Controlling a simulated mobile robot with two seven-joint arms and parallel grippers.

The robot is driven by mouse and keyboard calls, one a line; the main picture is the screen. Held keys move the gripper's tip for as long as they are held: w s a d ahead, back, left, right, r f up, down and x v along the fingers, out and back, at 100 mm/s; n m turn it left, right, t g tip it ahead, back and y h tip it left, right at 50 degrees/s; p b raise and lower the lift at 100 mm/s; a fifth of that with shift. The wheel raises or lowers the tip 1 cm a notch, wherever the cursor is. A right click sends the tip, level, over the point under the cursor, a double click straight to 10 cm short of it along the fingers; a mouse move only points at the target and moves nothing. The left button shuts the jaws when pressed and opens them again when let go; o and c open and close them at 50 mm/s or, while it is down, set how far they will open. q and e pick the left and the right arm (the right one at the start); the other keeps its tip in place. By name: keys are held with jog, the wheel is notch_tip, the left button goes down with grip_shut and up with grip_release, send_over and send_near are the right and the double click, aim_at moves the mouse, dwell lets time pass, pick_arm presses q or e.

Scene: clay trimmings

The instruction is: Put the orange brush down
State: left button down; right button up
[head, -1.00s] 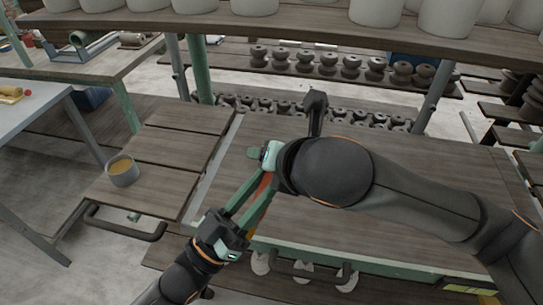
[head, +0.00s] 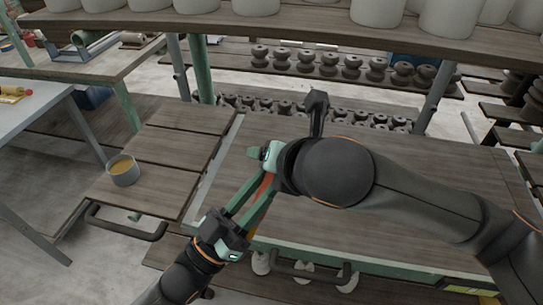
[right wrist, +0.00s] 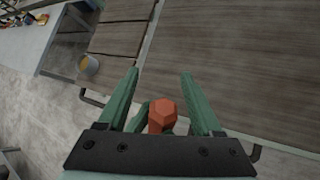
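The orange brush shows as an orange strip (head: 265,183) between the green fingers of my left gripper (head: 262,190) in the head view. My left gripper appears closed on it, above the front part of the wooden table. In the right wrist view, an orange-red six-sided end of the brush (right wrist: 161,115) points toward the camera, with green finger parts beside it. My right gripper (right wrist: 158,73) has its two fingers spread wide, with gaps on both sides of the brush end. In the head view my right arm hides much of this gripper; the brush's lower part is hard to see.
The wooden table top (head: 400,235) is mostly bare. A grey cup with yellowish contents (head: 123,171) stands on a slatted side surface (head: 165,150) at left. A shelf with white pots (head: 300,27) crosses the back, with dark spool-shaped pieces (head: 350,68) beyond.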

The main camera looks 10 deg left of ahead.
pick_arm(q)
jog(key=shift+w+d+f+g+h, duration=0.25)
jog(key=shift+g+h, duration=0.15)
jog(key=shift+g, duration=0.1)
pick_arm(e)
jog(key=v, duration=1.2)
pick_arm(q)
jog(key=w+d+f+m+g+h, duration=0.3)
jog(key=f+m+g+h, duration=0.1)
jog(key=g+h, duration=0.1)
jog(key=shift+d+m+g, duration=0.3)
jog(key=shift+d+g, duration=0.05)
jog(key=shift+g, duration=0.55)
jog(key=shift+w, duration=0.1)
